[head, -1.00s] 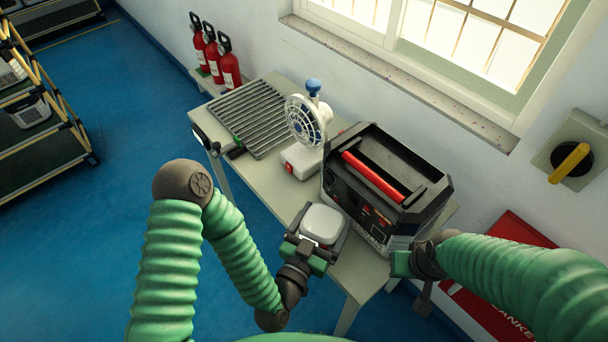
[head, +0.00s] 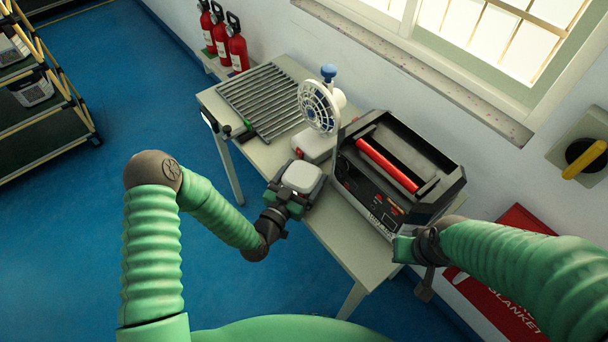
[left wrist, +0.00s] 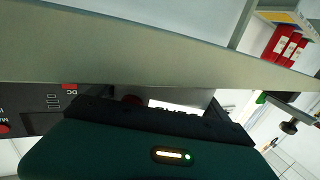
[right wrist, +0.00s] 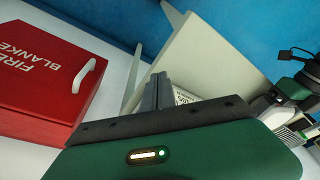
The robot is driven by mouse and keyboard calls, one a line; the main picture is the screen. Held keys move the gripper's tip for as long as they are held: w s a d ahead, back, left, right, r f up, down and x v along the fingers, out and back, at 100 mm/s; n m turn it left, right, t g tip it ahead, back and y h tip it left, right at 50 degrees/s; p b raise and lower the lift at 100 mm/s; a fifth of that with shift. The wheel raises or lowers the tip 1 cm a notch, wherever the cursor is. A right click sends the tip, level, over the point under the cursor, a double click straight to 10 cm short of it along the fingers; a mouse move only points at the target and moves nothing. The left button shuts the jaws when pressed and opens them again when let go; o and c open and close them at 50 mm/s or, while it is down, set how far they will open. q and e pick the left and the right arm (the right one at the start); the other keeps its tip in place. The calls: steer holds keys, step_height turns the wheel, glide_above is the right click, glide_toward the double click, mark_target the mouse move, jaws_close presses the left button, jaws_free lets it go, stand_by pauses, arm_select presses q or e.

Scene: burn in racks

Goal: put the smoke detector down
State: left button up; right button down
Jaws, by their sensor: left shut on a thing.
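The smoke detector (head: 302,177) is a white, rounded square block. My left gripper (head: 292,192) is shut on it, over the front part of the grey table in the head view. A sliver of white shows between the fingers in the left wrist view (left wrist: 172,105). I cannot tell whether the detector touches the tabletop. My right gripper (head: 424,270) is near the table's front right corner, beside the black tester. Its fingers (right wrist: 158,92) look closed together and empty in the right wrist view.
The grey table (head: 335,235) holds a roller rack (head: 262,100), a white fan (head: 320,107) on a base with a red button, and a black tester with a red handle (head: 388,165). Fire extinguishers (head: 236,45) stand behind. A red fire blanket box (head: 510,265) is at right.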

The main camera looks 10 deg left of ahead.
arm_select(q)
steer(key=o, duration=1)
steer(key=shift+s+d+f, duration=0.1)
steer(key=shift+o, duration=1.1)
steer(key=shift+d, duration=0.2)
steer(key=shift+a, duration=0.15)
